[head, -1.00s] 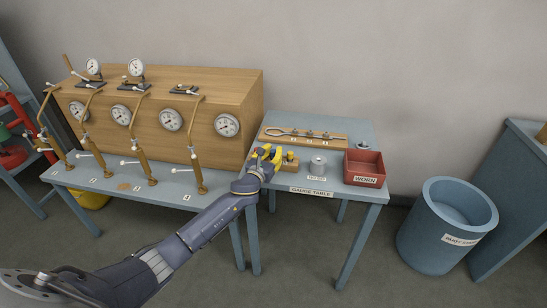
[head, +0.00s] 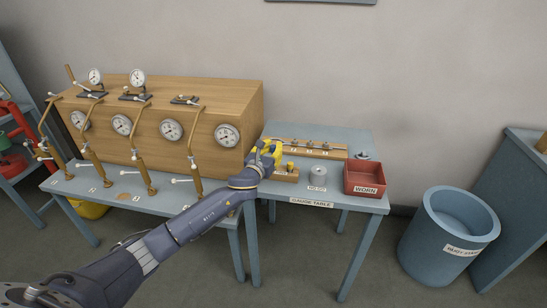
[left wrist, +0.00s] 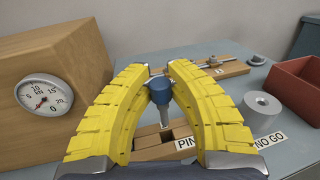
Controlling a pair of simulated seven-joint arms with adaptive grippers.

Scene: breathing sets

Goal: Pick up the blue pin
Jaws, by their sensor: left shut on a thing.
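The blue pin (left wrist: 159,90) has a blue head and a grey shank, and stands upright between the yellow fingertips of my left gripper (head: 267,152) in the left wrist view. The gripper is shut on its head. The shank hangs over a wooden block (left wrist: 148,143) with a label reading "PIN", partly covered by a finger. I cannot tell whether the shank's tip is clear of the block. In the head view the gripper is over the block at the left of the gauge table (head: 335,201), and hides the pin. My right gripper is not in view.
A grey cylinder (head: 317,177) labelled "NO GO" and a red tray (head: 364,188) marked "WORN" stand right of the gripper. A wooden rack (head: 330,150) lies behind. A wooden gauge cabinet (head: 190,100) stands close on the left.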

